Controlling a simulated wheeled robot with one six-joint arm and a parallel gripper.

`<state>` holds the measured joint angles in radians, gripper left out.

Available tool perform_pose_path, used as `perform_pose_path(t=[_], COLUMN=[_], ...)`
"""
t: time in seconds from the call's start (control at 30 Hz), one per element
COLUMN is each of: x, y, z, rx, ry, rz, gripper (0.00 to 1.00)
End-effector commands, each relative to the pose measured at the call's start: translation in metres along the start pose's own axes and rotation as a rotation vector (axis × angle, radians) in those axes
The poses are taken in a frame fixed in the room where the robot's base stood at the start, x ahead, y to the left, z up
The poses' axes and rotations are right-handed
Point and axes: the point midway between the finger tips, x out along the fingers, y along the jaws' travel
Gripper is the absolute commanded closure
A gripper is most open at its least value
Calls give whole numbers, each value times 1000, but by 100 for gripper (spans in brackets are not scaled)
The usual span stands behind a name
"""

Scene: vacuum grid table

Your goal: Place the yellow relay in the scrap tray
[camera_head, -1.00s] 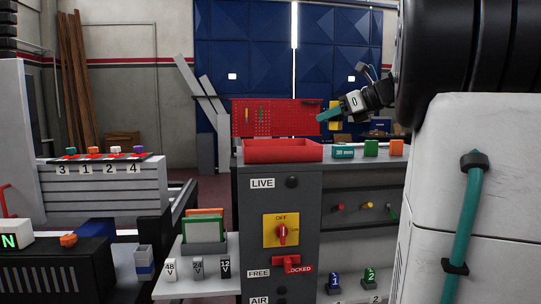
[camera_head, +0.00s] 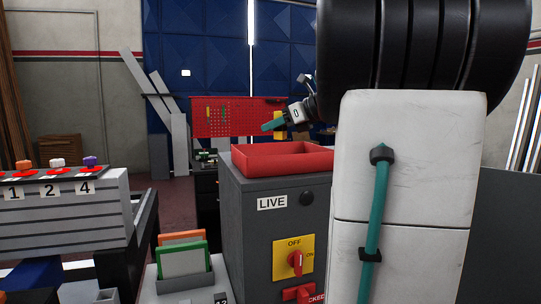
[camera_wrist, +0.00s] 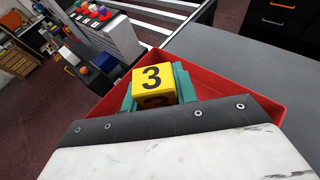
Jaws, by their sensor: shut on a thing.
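The yellow relay (camera_wrist: 153,80), a yellow block marked 3, sits between the teal fingers of my gripper (camera_wrist: 158,88) in the wrist view. My gripper is shut on it. In the head view, my gripper (camera_head: 275,125) holds the yellow relay (camera_head: 281,132) above the red tray, apart from it. The red tray (camera_head: 285,168) rests on the grey cabinet with the LIVE label. In the wrist view, the red tray (camera_wrist: 243,90) shows beyond and below the relay; my wrist hides its near part.
A yellow switch panel (camera_head: 293,260) with a red knob is on the cabinet front. A holder with orange and green cards (camera_head: 184,262) stands at lower left. A grey striped block (camera_head: 62,215) bears several coloured pieces. My arm hides the right side.

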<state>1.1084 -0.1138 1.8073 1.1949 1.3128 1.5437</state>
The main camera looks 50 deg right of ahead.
Motion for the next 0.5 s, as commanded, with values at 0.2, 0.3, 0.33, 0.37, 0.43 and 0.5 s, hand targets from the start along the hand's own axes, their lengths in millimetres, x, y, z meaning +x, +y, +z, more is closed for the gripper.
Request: perform_pose_path(t=[0.2, 0.3, 0.33, 0.37, 0.43, 0.5], x=[11, 14, 15, 16, 21, 25], y=[0, 0, 0, 0, 0, 1], z=[-26, -33, -36, -40, -50, -58], rx=[2, 1, 1, 2, 3, 2], ry=[-1, -1, 0, 0, 0, -1], rz=[0, 0, 0, 0, 2, 3], gripper=[94, 94, 94, 94, 94, 94])
